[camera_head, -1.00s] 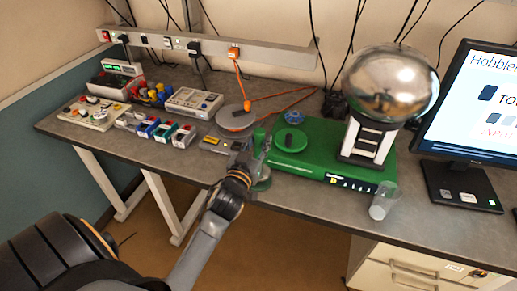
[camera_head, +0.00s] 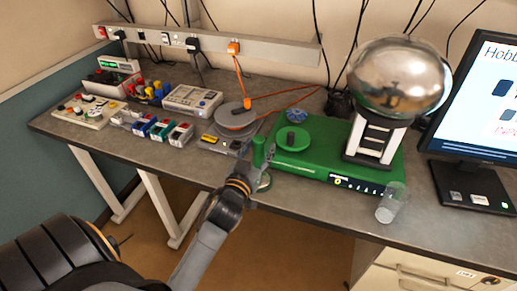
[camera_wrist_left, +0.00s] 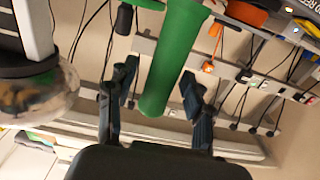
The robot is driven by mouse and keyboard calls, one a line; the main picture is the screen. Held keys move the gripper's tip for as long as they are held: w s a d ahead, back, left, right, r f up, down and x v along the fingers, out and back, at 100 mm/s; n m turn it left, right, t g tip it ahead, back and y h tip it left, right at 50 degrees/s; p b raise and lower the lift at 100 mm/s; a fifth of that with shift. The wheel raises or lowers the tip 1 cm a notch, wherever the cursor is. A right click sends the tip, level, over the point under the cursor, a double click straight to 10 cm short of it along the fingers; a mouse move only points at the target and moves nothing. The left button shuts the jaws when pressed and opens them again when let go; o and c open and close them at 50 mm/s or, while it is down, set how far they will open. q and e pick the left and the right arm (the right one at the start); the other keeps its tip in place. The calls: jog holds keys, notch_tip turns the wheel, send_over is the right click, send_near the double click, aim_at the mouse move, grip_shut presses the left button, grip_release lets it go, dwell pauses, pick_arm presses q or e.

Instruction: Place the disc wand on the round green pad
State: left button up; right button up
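The disc wand's green handle (camera_head: 258,152) stands upright near the table's front edge, beside the green unit. In the left wrist view the handle (camera_wrist_left: 167,60) passes between my left fingers, its rounded end toward me. My left gripper (camera_wrist_left: 157,92) is open around it, with a finger on each side and narrow gaps showing. My right gripper is not seen.
A green unit (camera_head: 350,184) with a silver sphere (camera_head: 398,78) stands at right, a clear cup (camera_head: 391,203) before it. A grey disc (camera_head: 236,116) and several small boxes are left.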

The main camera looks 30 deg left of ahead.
pick_arm(q)
jog(key=shift+r, duration=0.3)
jog(key=b+v, duration=0.2)
jog(key=v, duration=1)
jog(key=shift+b, duration=0.4)
